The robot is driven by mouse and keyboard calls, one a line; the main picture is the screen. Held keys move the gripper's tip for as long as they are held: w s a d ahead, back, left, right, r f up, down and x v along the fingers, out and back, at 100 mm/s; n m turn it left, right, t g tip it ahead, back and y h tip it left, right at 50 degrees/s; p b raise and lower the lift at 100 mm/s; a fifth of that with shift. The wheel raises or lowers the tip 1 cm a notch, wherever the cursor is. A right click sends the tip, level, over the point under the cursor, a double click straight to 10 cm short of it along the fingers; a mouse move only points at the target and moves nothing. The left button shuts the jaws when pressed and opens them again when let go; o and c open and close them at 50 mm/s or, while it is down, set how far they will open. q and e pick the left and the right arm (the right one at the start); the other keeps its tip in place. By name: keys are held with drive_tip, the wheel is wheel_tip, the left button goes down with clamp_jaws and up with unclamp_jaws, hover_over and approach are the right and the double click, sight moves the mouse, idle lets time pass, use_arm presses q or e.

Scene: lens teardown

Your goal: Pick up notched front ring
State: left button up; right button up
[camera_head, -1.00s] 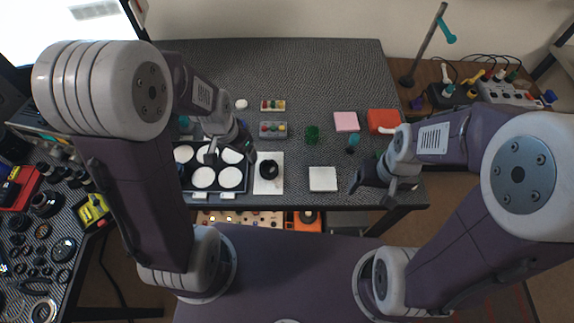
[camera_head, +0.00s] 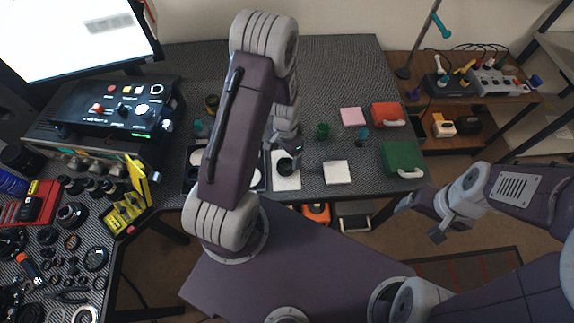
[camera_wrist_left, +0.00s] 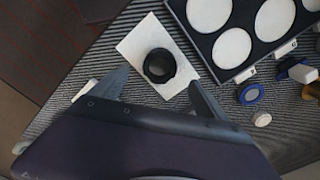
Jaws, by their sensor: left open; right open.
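A black ring-shaped part (camera_wrist_left: 158,65) lies on a white sheet (camera_wrist_left: 130,40) in the left wrist view; I cannot make out a notch in it. The sheet also shows in the head view (camera_head: 286,183), with the black part partly hidden by my left gripper (camera_head: 287,154). In the left wrist view my left gripper (camera_wrist_left: 160,86) is open and empty, its fingers on either side of the black part, apparently above it. My right gripper (camera_head: 420,221) is open and empty, off the front right of the table.
A dark tray with white round pads (camera_wrist_left: 232,48) lies beside the sheet. A white pad (camera_head: 337,172), a green cup (camera_head: 322,131), a green box (camera_head: 403,159) and a red box (camera_head: 388,115) stand to the right. Several lens parts crowd the left table (camera_head: 150,225).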

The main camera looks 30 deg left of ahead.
sight(286, 169)
use_arm(q)
wheel_tip(286, 169, down, 2)
drive_tip(key=shift+f, duration=0.1)
wheel_tip(286, 169, down, 5)
drive_tip(key=shift+f+p, duration=0.1)
drive_tip(key=shift+p, duration=0.2)
drive_tip(key=c, duration=1.4)
drive_tip(key=shift+r, duration=0.2)
drive_tip(key=shift+c, duration=0.2)
